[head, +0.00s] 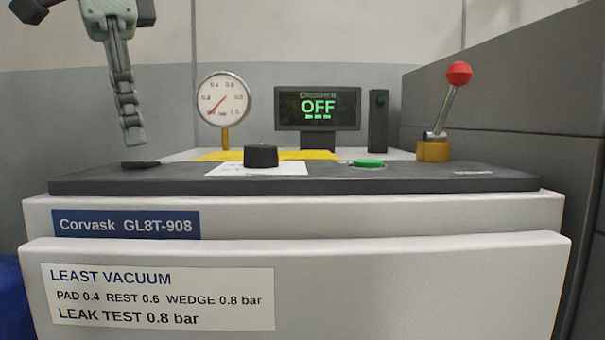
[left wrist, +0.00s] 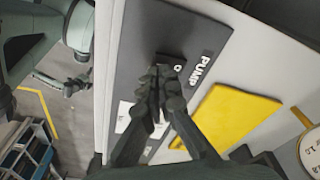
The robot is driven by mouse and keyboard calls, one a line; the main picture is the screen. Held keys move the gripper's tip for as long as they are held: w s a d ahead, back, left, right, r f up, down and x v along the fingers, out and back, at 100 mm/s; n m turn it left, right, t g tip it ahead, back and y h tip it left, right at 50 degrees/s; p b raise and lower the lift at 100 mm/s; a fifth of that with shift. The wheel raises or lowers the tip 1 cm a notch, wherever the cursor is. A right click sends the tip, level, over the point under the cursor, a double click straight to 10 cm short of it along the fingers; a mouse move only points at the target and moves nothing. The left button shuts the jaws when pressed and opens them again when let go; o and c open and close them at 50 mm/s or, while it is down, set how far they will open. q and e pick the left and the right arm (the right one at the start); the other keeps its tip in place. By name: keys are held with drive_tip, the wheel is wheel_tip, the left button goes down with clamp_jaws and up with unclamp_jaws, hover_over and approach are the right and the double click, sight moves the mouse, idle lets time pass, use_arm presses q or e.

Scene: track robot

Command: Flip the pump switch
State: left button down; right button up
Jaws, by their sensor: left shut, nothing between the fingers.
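The pump switch (head: 140,165) is a low dark rocker at the left end of the dark panel (head: 420,180). In the left wrist view the switch (left wrist: 170,62) shows a small round mark and sits beside the label PUMP (left wrist: 200,68). My left gripper (head: 134,138) is shut and empty, pointing down just above the switch in the head view. In the left wrist view its fingertips (left wrist: 160,82) overlap the switch's near edge; I cannot tell whether they touch it. The display (head: 318,107) reads OFF.
A black knob (head: 261,156), a green button (head: 367,163) and a red-tipped lever (head: 459,74) stand along the panel. A round gauge (head: 223,98), needle low, rises behind. Part of what seems my right arm (left wrist: 75,85) shows small in the left wrist view.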

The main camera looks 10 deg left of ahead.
use_arm(q)
drive_tip(key=shift+f+b, duration=0.95)
drive_tip(key=shift+b, duration=0.2)
idle(0.9)
drive_tip(key=shift+r+p, duration=2.3)
drive_tip(key=shift+r, duration=1.25)
drive_tip(key=shift+f, duration=0.1)
